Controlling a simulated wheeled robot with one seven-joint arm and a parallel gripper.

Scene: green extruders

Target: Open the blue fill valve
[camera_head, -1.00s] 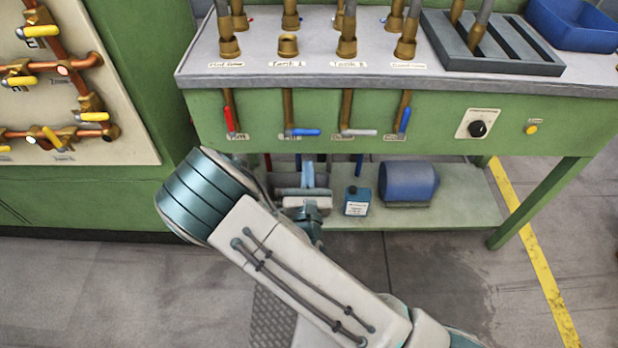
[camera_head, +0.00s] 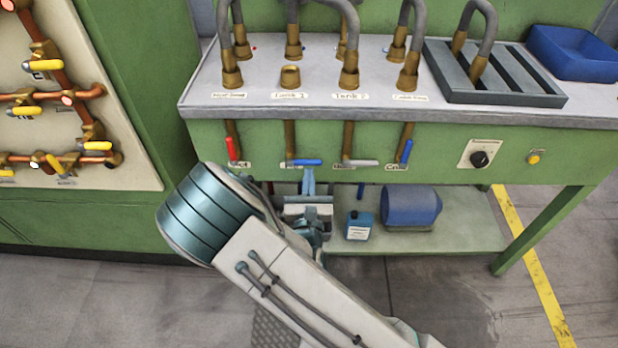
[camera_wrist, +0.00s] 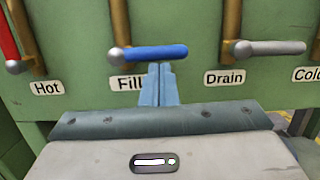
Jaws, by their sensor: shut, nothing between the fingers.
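The blue fill valve handle (camera_head: 304,162) sits on the green front panel, second from the left. In the wrist view the blue handle (camera_wrist: 155,52) lies horizontally, pointing right from its metal pivot above the "Fill" label (camera_wrist: 127,84). My gripper (camera_head: 308,176) is just below the handle, with its fingers pointing up at it. In the wrist view my gripper's blue fingers (camera_wrist: 159,70) are shut together, with nothing between them. Their tips reach the lower edge of the handle near its middle. I cannot tell whether they touch it.
The red hot handle (camera_head: 232,149) hangs to the left. The grey drain handle (camera_head: 361,163) lies horizontally to the right, and the blue cold handle (camera_head: 406,152) is beyond it.

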